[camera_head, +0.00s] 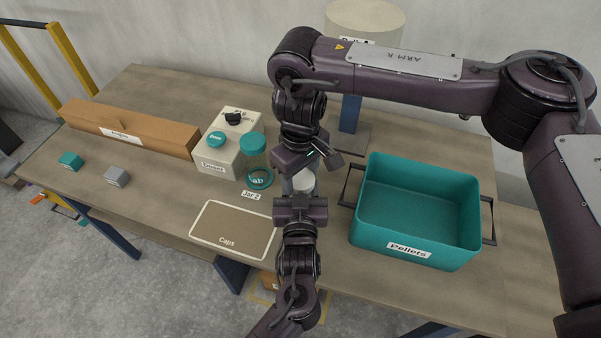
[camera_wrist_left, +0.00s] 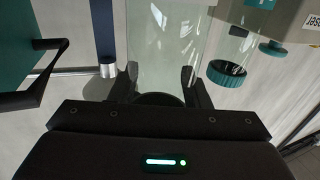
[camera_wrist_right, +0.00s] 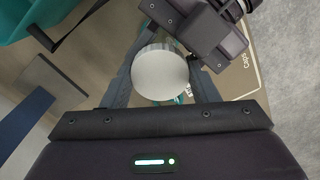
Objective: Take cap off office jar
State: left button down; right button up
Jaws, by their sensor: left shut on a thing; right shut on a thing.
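A clear glass jar (camera_wrist_left: 165,45) stands between my two grippers; it shows best in the left wrist view. My left gripper (camera_head: 301,196) is shut around its body from the near side, with one finger on each side in the left wrist view (camera_wrist_left: 163,85). A pale grey-white round cap (camera_wrist_right: 160,72) is at the jar's top; it shows small in the head view (camera_head: 304,182). My right gripper (camera_head: 309,166) is shut on the cap from the far side, with its fingers (camera_wrist_right: 160,85) at the cap's edges. The seam between cap and jar is hidden.
A second jar (camera_head: 254,165) with a teal cap stands just left, behind the label "Jar 2". A cream box (camera_head: 225,160) with a teal knob is beside it. The empty mat marked Caps (camera_head: 233,228) lies front left. A teal Pellets bin (camera_head: 417,252) is close at right.

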jog(key=o, duration=1.1)
jog(key=shift+s+a, duration=0.1)
notch_tip(320, 180, up, 4)
jog(key=shift+r, duration=0.2)
jog(key=shift+r+m, duration=0.3)
jog(key=shift+r, duration=0.2)
jog(key=shift+c, duration=0.6)
notch_tip(320, 180, up, 2)
jog(key=shift+r+m, duration=0.1)
jog(key=shift+m, duration=1.1)
jog(key=shift+f, duration=3.8)
